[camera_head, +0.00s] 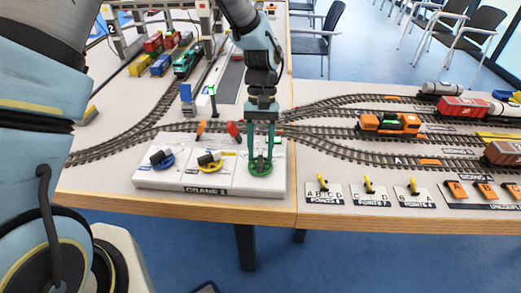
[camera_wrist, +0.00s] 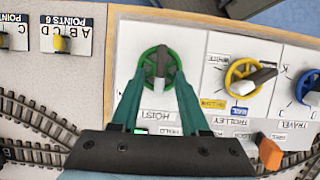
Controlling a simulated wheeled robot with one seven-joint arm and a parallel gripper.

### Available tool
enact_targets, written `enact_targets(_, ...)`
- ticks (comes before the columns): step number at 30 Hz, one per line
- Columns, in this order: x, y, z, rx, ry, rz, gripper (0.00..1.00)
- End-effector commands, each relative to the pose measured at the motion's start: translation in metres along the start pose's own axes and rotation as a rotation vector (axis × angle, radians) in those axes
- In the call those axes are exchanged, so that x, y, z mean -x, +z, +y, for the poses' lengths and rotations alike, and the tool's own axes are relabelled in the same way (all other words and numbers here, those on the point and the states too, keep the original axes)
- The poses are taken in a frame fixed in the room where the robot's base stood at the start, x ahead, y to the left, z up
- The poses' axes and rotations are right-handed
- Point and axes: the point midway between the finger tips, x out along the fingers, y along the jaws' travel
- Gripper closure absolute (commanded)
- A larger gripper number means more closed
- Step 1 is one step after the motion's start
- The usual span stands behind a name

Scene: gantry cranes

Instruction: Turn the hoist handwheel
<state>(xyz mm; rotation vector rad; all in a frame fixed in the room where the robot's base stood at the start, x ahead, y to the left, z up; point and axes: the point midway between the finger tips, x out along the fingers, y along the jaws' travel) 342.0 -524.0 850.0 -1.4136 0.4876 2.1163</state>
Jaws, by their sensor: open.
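The green hoist handwheel (camera_head: 260,168) sits at the right end of the white crane control panel (camera_head: 160,183). In the wrist view the same green wheel (camera_wrist: 147,68) shows its spokes and a grey handle across it, above the HOIST label (camera_wrist: 155,115). My gripper (camera_head: 261,150) points down over this wheel. In the wrist view my gripper (camera_wrist: 158,72) has its two teal fingers apart, one on each side of the wheel's near part, with the grey handle between them. Whether the fingertips touch the wheel cannot be told.
A yellow trolley wheel (camera_wrist: 237,72) and a blue travel wheel (camera_wrist: 308,88) share the panel. Tracks with an orange locomotive (camera_head: 388,123) and wagons lie right. Yellow points levers (camera_head: 369,185) line the table's front edge.

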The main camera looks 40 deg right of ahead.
Motion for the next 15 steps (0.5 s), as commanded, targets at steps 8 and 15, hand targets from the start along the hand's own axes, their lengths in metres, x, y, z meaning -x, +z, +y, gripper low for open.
enact_targets(8, 0.046, -0.002, 0.001, 0.001, 0.003, 0.007, 0.55)
enact_targets(15, 0.088, -0.002, 0.0, 0.0, 0.002, 0.005, 0.55)
